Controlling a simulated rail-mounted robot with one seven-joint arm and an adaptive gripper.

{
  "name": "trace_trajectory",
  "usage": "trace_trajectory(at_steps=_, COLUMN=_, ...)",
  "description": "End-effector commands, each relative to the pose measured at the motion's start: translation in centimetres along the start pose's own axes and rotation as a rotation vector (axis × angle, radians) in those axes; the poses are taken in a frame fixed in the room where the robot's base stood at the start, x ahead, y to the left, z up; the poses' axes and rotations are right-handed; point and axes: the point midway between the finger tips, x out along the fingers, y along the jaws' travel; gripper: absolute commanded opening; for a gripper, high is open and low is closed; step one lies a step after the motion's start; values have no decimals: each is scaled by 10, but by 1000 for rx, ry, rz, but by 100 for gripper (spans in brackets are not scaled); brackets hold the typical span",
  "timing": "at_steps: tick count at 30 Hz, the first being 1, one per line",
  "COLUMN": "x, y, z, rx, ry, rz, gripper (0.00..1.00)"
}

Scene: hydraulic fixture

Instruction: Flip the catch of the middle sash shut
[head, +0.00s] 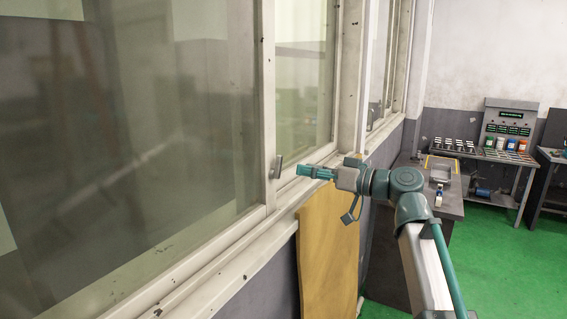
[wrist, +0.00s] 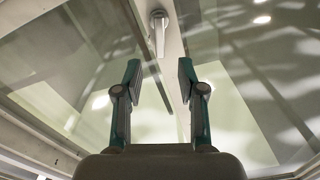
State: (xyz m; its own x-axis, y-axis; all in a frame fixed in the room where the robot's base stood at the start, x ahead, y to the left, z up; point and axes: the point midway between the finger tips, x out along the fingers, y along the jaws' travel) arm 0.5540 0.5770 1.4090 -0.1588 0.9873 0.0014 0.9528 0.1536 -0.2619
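The window sash has a pale frame stile (head: 269,100) with a small grey catch (head: 277,167) low on it. In the head view the catch lever stands roughly upright. In the wrist view the catch (wrist: 159,35) is at the top centre, with a round pivot and a lever pointing down the picture along the stile. My gripper (head: 303,171) is to the right of the catch in the head view, pointing at it, with a gap between. In the wrist view my gripper (wrist: 159,74) is open, its two fingers apart and empty. The lever's end lies just beyond the fingertips, between their lines.
Large glass panes (head: 150,130) flank the stile. A sill (head: 230,262) runs below the window. A wooden board (head: 328,245) leans under the sill. A grey bench (head: 450,205) and a panel with lit displays (head: 509,122) stand farther right. Green floor (head: 515,265) is open there.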

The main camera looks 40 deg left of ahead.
Motion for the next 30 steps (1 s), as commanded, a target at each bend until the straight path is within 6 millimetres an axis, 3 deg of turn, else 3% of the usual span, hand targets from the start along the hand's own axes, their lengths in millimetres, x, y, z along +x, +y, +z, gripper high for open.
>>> trace_trajectory(at_steps=6, x=40, y=-1, z=-4, rx=3, ry=-2, rz=-3, gripper=40)
trace_trajectory(at_steps=12, x=66, y=0, z=-2, rx=2, ry=-2, rz=0, gripper=40)
trace_trajectory(at_steps=26, x=77, y=0, z=1, rx=2, ry=-1, rz=1, gripper=40)
trace_trajectory(at_steps=30, x=77, y=0, z=1, rx=2, ry=-1, rz=1, gripper=18)
